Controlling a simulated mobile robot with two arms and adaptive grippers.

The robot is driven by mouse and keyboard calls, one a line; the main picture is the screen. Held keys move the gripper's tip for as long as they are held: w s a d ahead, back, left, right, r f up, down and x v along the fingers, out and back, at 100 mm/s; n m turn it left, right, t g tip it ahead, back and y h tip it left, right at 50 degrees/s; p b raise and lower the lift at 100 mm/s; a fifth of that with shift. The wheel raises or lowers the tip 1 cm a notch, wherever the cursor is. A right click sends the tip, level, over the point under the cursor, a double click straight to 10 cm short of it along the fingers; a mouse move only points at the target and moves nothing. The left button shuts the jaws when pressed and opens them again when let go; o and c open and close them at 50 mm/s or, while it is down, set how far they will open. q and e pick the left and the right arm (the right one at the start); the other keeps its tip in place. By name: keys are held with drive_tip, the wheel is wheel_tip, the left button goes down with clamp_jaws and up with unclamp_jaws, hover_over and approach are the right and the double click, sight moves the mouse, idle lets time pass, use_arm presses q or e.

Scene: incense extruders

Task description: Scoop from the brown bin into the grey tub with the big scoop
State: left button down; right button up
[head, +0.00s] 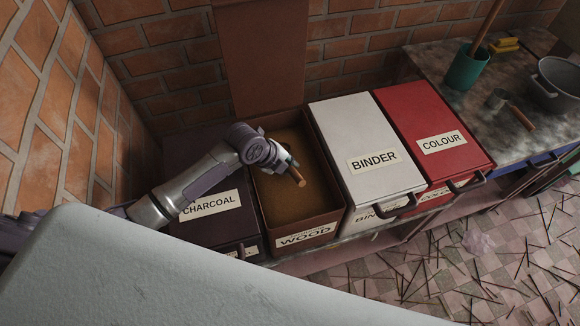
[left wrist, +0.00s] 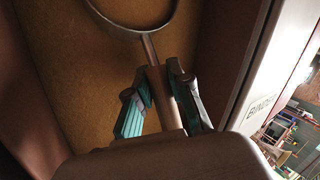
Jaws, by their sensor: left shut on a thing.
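The brown bin (head: 258,215), labelled WOOD, stands open with brown powder inside. My left gripper (head: 290,163) reaches over it from the left and is shut on the wooden handle (head: 298,178) of the big scoop. In the left wrist view the gripper's (left wrist: 158,75) green-padded fingers clasp the scoop's handle (left wrist: 152,50). The scoop's metal rim shows at that view's top edge, over the powder; how full it is I cannot tell. In the head view its bowl is hidden. The grey tub (head: 558,88) stands on the worktop at the far right. My right gripper is not in view.
Lidded bins flank the brown one: dark CHARCOAL (head: 232,222) left, white BINDER (head: 350,130) and red COLOUR (head: 420,110) right. Brick walls stand behind and left.

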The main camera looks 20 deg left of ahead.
use_arm(q)
drive_tip(key=s+d+r+t+p, duration=0.1)
drive_tip(key=r+p, duration=0.2)
drive_tip(key=s+r+t+y+p, duration=0.1)
drive_tip(key=r+p, duration=0.2)
drive_tip(key=p, duration=0.1)
drive_tip(key=s+d+r+m+y+p, duration=0.1)
drive_tip(key=r+p, duration=0.3)
drive_tip(key=shift+d+t, duration=0.35)
drive_tip(key=shift+t, duration=0.05)
drive_tip(key=s+d+r+p, duration=0.4)
drive_tip(key=s+d+p, duration=0.2)
drive_tip(key=shift+s+y, duration=0.3)
drive_tip(key=shift+y, duration=0.1)
drive_tip(key=shift+d, duration=0.1)
